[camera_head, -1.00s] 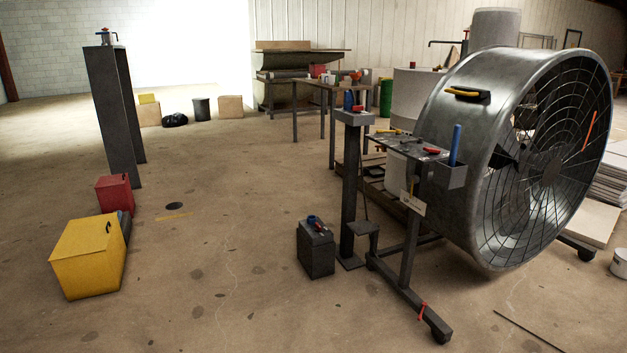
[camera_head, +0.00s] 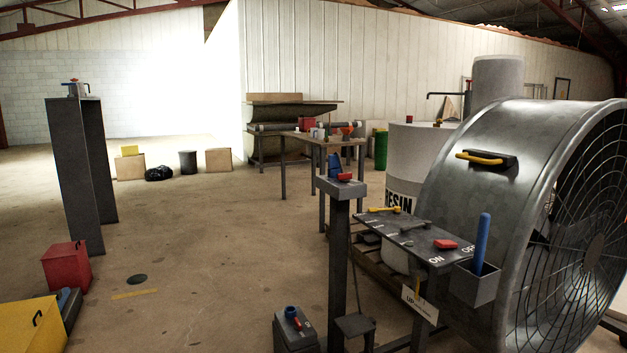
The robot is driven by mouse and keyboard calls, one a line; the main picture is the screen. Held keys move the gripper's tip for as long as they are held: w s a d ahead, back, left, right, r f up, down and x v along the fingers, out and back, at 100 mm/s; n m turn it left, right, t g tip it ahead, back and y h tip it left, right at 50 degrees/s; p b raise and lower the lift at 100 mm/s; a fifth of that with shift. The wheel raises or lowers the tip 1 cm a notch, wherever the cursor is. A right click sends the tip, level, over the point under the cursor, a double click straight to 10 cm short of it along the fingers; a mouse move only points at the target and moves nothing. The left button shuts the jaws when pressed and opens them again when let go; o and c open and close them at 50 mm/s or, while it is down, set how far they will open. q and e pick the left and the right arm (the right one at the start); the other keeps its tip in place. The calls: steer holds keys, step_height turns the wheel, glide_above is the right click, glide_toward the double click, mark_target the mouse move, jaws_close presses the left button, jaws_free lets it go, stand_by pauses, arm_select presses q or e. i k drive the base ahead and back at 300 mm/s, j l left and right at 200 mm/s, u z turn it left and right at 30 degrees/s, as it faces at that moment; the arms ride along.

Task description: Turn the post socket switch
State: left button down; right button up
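A dark upright post (camera_head: 338,255) stands right of the middle. A grey box (camera_head: 341,190) sits on its top. A blue socket (camera_head: 334,166) stands up from this box, with a small red switch (camera_head: 345,177) at its front right. The switch is too small to tell which way it is turned. Neither of my grippers is in view.
Right of the post, a control table (camera_head: 420,240) marked ON and OFF carries levers and a red knob (camera_head: 446,244). A low dark box (camera_head: 296,330) is by the post's foot. The floor (camera_head: 210,250) to the left is open.

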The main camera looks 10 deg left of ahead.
mark_target(344, 178)
steer(key=i+j+z, duration=0.15)
steer(key=z, duration=0.25)
steer(key=i+j+z, duration=0.1)
steer(key=j+z, duration=0.15)
steer(key=z, duration=0.15)
steer(key=i+j+z, duration=0.15)
steer(key=j, duration=0.2)
steer(key=j+z, duration=0.1)
steer(key=j, duration=0.25)
steer(key=i+j+z, duration=0.15)
steer(key=j, duration=0.25)
steer(key=i+j, duration=0.1)
steer(key=j, duration=0.45)
steer(key=i+j+z, duration=0.1)
steer(key=j, duration=0.45)
